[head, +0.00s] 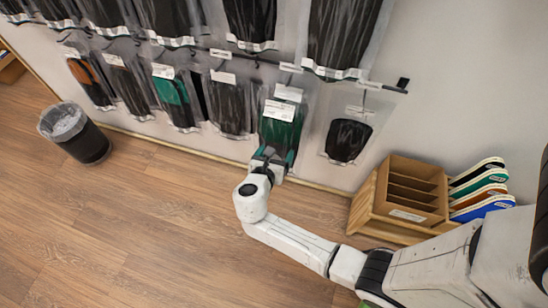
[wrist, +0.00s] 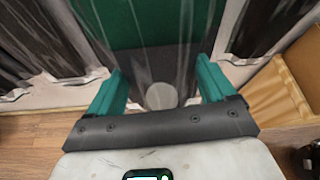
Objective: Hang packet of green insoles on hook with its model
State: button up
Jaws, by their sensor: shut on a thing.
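The packet of green insoles (head: 281,133) is a clear bag with a white label, upright against the wall display in the lower row. My gripper (head: 272,158) is shut on its lower part. In the wrist view the packet (wrist: 150,27) stands between the teal fingers of my gripper (wrist: 162,75), green above and dark below. A white hook tag (head: 288,93) shows just above the packet's label. I cannot tell whether the packet's top is on the hook. Another packet with green insoles (head: 171,92) hangs further left in the lower row.
Dark insole packets hang on both sides, including a small black one (head: 347,140) close on the right. A wooden box with compartments (head: 412,190) and several coloured insoles (head: 482,190) stand at the right. A bin (head: 85,143) stands left. The floor between is clear.

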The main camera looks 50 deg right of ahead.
jog(key=shift+w+d+f+b, duration=0.1)
jog(key=shift+w+d+b, duration=0.25)
jog(key=shift+d, duration=0.35)
jog(key=shift+w+d+f+b, duration=0.1)
jog(key=shift+w+d+b, duration=0.1)
jog(key=shift+d+b, duration=0.4)
jog(key=shift+w+d+f+b, duration=0.1)
jog(key=shift+w+d+b, duration=0.15)
jog(key=shift+d, duration=0.6)
jog(key=shift+w+d+f, duration=0.2)
jog(key=shift+d+f, duration=0.05)
jog(key=shift+d, duration=0.35)
jog(key=shift+f, duration=0.1)
jog(key=shift+f, duration=0.1)
jog(key=o, duration=0.9)
jog(key=shift+p, duration=0.3)
jog(key=p+v, duration=0.3)
jog(key=v, duration=0.7)
jog(key=shift+s+a, duration=0.15)
jog(key=shift+a, duration=0.15)
